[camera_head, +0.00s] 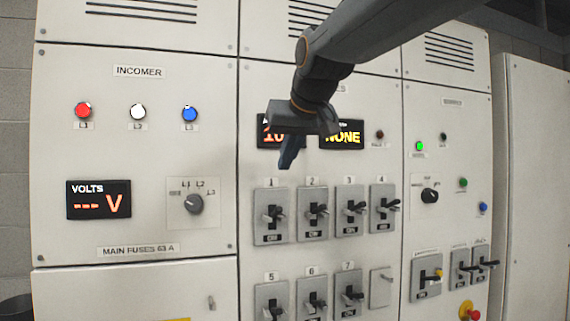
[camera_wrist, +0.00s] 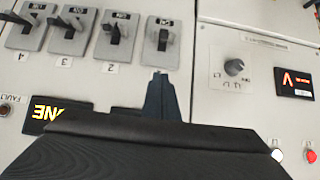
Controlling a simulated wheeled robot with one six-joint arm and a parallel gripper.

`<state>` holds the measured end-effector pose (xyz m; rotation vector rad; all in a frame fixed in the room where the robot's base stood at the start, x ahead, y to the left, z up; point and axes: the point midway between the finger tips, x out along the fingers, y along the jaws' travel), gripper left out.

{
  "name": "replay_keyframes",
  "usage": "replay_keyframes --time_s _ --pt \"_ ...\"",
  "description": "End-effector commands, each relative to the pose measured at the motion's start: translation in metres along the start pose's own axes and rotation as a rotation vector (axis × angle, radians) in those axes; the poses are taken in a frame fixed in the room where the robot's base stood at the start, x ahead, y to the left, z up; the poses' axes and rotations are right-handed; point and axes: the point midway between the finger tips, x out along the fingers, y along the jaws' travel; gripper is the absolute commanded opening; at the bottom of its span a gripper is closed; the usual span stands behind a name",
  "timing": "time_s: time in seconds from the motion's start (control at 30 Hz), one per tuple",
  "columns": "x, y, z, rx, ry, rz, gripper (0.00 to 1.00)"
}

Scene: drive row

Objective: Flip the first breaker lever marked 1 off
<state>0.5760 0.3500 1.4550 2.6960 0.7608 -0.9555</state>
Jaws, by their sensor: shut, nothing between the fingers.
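The breaker marked 1 (camera_head: 262,232) is a grey plate with a black lever (camera_head: 275,213), at the left of the upper breaker row. It also shows in the upside-down wrist view (camera_wrist: 161,58), with its dark lever (camera_wrist: 163,40). Which way the lever is thrown, I cannot tell surely. My gripper (camera_head: 286,164) is shut and empty, pointing down in front of the panel just above the label 1. In the wrist view its fingertips (camera_wrist: 159,76) appear beside breaker 1's label edge, apart from the lever. The gripper partly hides a display.
Breakers 2 (camera_head: 313,232), 3 (camera_head: 349,228) and 4 (camera_head: 383,222) stand close on the right. A lower breaker row includes breaker 5 (camera_head: 271,290). A display reading NONE (camera_head: 342,136) is above. A rotary knob (camera_head: 194,204) is on the left panel.

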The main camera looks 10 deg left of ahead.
Motion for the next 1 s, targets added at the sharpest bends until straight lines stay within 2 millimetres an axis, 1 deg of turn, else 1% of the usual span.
replay_keyframes --time_s 0.1,0.4,0.5,0.63,0.8,1.0 --pt "0.023 0.0 0.0 0.0 -0.005 0.0 0.0" --pt "0.08 0.0 0.001 0.0 -0.005 0.001 0.0" --pt "0.08 0.0 0.017 0.0 -0.003 0.001 0.0" --pt "0.084 0.0 0.03 0.001 -0.002 0.001 0.0" --pt "0.086 0.0 0.038 0.0 -0.001 0.0 0.0" --pt "0.087 0.0 0.039 0.0 0.0 0.0 0.0"
